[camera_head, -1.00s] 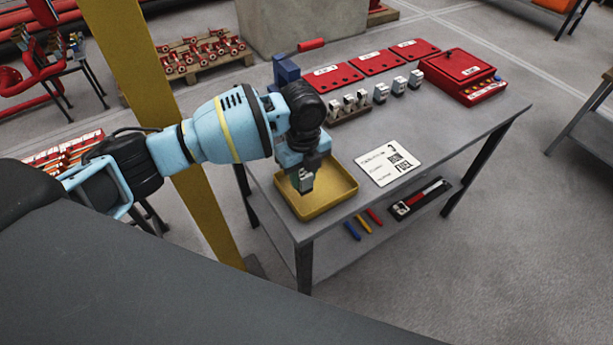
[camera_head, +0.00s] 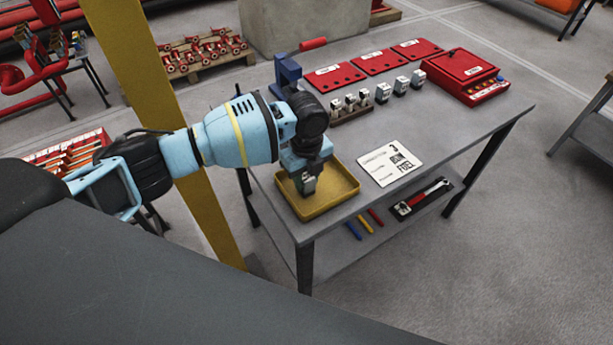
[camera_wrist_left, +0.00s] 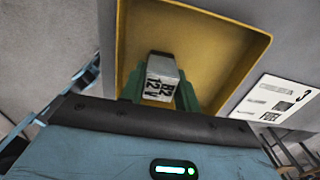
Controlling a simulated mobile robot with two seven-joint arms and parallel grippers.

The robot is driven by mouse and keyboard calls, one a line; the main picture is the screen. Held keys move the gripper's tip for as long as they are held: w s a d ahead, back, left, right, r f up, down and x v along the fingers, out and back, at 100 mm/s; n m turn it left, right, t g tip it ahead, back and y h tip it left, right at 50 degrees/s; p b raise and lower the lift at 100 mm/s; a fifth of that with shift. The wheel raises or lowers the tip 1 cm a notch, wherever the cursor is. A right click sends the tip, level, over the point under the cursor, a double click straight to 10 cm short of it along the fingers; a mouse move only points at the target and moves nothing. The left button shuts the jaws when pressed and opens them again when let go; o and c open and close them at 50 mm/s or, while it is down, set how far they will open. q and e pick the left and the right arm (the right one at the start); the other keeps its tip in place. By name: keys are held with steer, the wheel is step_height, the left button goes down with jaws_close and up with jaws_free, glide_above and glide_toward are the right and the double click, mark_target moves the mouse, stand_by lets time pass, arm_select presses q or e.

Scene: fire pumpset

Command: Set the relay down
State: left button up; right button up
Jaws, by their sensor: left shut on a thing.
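The relay (camera_wrist_left: 160,82) is a small pale block marked "R2 12V" in the left wrist view. My left gripper (camera_head: 308,184) is shut on it, with a green finger on each side of it. In the head view the relay is a small grey piece below the gripper, over the yellow tray (camera_head: 342,196). The tray also shows in the left wrist view (camera_wrist_left: 235,70). I cannot tell whether the relay touches the tray floor. My right gripper is not in view.
The grey table (camera_head: 440,130) carries a white label card (camera_head: 388,163), a rack with relays (camera_head: 350,108), several loose relays (camera_head: 401,85), red plates (camera_head: 334,76) and a red box (camera_head: 463,70). The table's right front is clear.

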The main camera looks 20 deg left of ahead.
mark_target(307, 176)
arm_select(q)
steer(key=shift+f, duration=0.15)
steer(key=o, duration=1)
step_height(307, 176, up, 12)
steer(key=shift+r+p, duration=0.2)
steer(key=shift+p, duration=0.15)
